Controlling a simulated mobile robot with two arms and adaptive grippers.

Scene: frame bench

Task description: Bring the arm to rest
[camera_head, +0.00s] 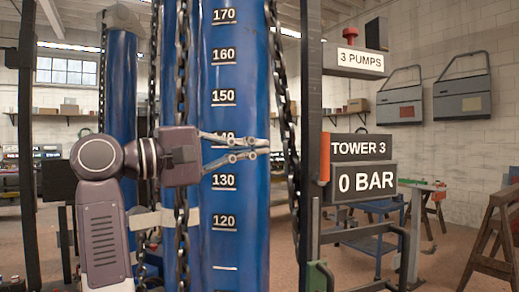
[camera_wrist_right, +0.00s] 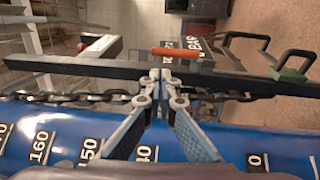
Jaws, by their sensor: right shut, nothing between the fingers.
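My right arm (camera_head: 102,225) rises at the left of the head view, bends at a round joint and reaches to the right. My right gripper (camera_head: 262,148) is in front of the blue tower (camera_head: 235,85) with the white number scale, around the 130 to 140 marks. In the right wrist view my right gripper (camera_wrist_right: 163,88) has its fingertips together, with nothing between them. The blue tower (camera_wrist_right: 205,145) lies below the fingers in that view. I cannot tell whether the fingers touch the tower or the chain. My left gripper is not in view.
Chains (camera_head: 287,120) hang beside the tower, close to the fingertips. A dark post (camera_head: 310,90) carries an orange handle (camera_head: 324,158) and signs reading "TOWER 3" (camera_head: 362,149) and "0 BAR" (camera_head: 366,182). A blue cart (camera_head: 372,246) and wooden trestle (camera_head: 497,235) stand at the right.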

